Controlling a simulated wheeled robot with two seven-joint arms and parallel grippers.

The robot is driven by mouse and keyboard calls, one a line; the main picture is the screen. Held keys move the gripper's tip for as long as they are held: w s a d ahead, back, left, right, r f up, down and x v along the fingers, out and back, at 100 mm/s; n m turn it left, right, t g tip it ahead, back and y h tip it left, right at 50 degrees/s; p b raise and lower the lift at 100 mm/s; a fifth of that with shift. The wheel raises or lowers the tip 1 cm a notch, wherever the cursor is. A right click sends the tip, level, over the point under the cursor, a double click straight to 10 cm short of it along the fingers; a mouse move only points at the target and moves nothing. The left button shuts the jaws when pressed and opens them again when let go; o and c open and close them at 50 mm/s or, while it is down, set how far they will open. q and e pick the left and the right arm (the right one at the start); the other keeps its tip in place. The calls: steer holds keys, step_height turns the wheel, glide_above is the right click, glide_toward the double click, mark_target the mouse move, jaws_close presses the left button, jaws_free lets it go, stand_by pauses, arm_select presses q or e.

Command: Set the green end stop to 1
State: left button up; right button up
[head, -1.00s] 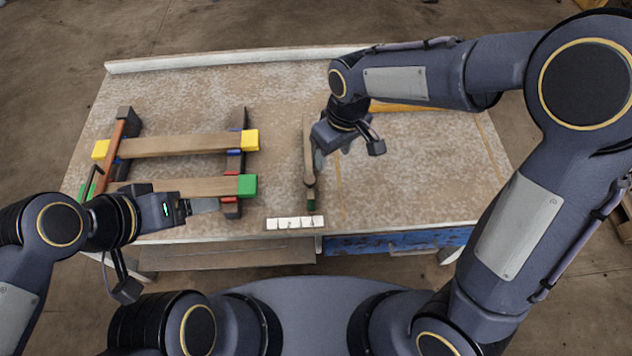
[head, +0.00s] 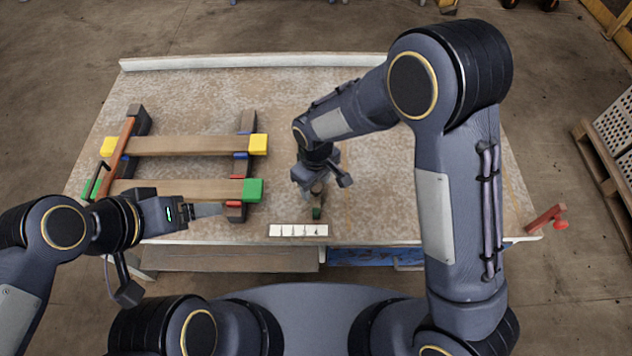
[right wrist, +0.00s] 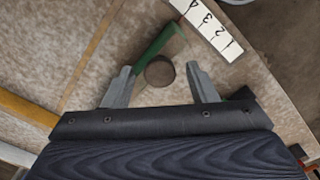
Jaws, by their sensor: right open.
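A green bar (right wrist: 158,50) with a brown round knob (right wrist: 160,71) lies on the bench. In the right wrist view its far end is beside the 4-and-3 end of a white scale strip (right wrist: 210,28), away from the 1. In the head view its green end (head: 317,213) sits above the right part of the strip (head: 298,230). My right gripper (head: 308,187) is over the bar, partly hiding it. Its open fingers (right wrist: 156,86) stand either side of the knob, apart from it. My left gripper (head: 210,209) is beside the wooden frame; its jaw state is unclear.
A wooden frame (head: 185,145) with yellow ends (head: 258,145) and green ends (head: 253,190) stands on the left of the bench (head: 400,215). A red clamp-like piece (head: 545,218) is at the right edge. The bench behind the frame is clear.

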jaws_close()
steer(key=a, duration=0.9)
steer(key=shift+a+b, duration=0.25)
steer(key=shift+b, duration=0.1)
steer(key=shift+r, duration=0.1)
jaws_free()
steer(key=shift+a, duration=0.1)
step_height(320, 180, up, 8)
